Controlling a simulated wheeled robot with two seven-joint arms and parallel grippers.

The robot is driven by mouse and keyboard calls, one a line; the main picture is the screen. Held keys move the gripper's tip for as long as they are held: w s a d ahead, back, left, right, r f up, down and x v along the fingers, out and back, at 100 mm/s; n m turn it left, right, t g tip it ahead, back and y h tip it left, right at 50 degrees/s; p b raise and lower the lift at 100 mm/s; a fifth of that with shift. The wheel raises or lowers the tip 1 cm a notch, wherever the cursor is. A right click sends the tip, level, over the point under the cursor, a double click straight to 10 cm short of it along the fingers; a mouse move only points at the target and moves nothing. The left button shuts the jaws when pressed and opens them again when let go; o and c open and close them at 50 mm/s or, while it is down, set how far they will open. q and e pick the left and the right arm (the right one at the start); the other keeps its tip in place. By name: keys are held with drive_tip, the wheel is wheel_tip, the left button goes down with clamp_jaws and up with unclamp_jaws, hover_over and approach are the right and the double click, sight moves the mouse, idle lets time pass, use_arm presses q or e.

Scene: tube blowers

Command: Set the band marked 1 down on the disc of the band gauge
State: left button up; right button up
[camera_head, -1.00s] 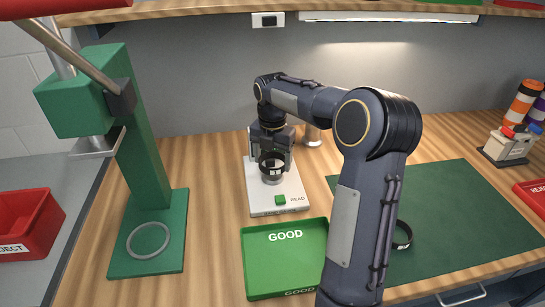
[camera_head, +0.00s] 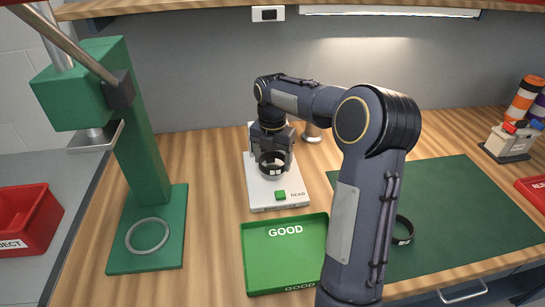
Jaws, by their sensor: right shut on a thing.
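My right gripper (camera_head: 273,158) points down over the white band gauge (camera_head: 296,187). It is shut on a black band (camera_head: 272,168) with a pale label; the number on it is too small to read. The band is level at the gauge's disc, which it largely hides. I cannot tell whether the band touches the disc. The gauge has a green button beside the word READ at its front. My left gripper is not in view.
A green GOOD tray (camera_head: 285,257) lies in front of the gauge. Another black band (camera_head: 402,231) lies on the green mat (camera_head: 460,215), partly behind my right arm. A green press (camera_head: 146,200) with a ring on its base stands left. A red reject bin (camera_head: 30,225) is far left.

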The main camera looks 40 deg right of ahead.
drive_tip(key=shift+f+b, duration=0.65)
drive_tip(key=shift+f, duration=0.7)
drive_tip(key=o, duration=1.1)
drive_tip(key=shift+c, duration=0.2)
drive_tip(key=shift+r, duration=0.15)
wheel_tip(320, 180, up, 8)
drive_tip(key=shift+f+p, duration=0.2)
drive_tip(key=shift+p, duration=0.15)
